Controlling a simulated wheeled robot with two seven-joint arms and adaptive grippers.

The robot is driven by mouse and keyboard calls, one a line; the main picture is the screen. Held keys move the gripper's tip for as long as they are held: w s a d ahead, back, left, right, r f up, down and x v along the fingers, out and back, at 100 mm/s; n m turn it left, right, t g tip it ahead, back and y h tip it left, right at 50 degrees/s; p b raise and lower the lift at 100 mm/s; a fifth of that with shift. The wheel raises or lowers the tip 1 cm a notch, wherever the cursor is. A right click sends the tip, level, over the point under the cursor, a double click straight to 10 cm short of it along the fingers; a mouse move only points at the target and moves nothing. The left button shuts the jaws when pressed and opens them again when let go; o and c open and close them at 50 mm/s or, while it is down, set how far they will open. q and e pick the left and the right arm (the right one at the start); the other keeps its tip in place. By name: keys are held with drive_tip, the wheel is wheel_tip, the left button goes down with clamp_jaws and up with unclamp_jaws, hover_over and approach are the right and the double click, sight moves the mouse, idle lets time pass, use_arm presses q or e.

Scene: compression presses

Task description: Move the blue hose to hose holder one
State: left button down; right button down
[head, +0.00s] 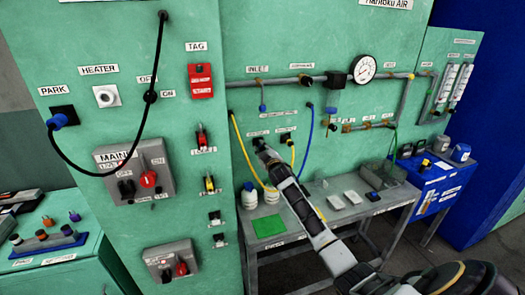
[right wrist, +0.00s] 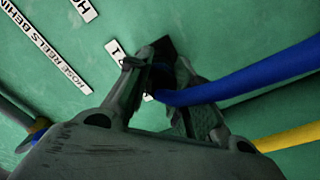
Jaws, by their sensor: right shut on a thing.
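The blue hose (head: 309,135) hangs from a point on the green wall and runs down behind my right arm. In the right wrist view the blue hose (right wrist: 250,80) enters from the right and ends between my fingers. My right gripper (head: 262,146) is shut on its end, and its fingers also show in the wrist view (right wrist: 158,76). A dark holder (right wrist: 164,48) on the wall is right at the fingertips, by a partly hidden label. The fingers hide whether the hose end sits inside it. My left gripper is not in view.
A yellow hose (head: 238,150) loops from the wall to a second holder (head: 286,137) just right of my gripper. A grey workbench (head: 310,205) with bottles and a green mat stands below. A pipe with a gauge (head: 364,69) runs above. A blue cart (head: 435,180) stands right.

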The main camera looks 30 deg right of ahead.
drive_tip(key=shift+w, duration=0.15)
drive_tip(key=c, duration=1.2)
unclamp_jaws()
drive_tip(key=shift+v, duration=6)
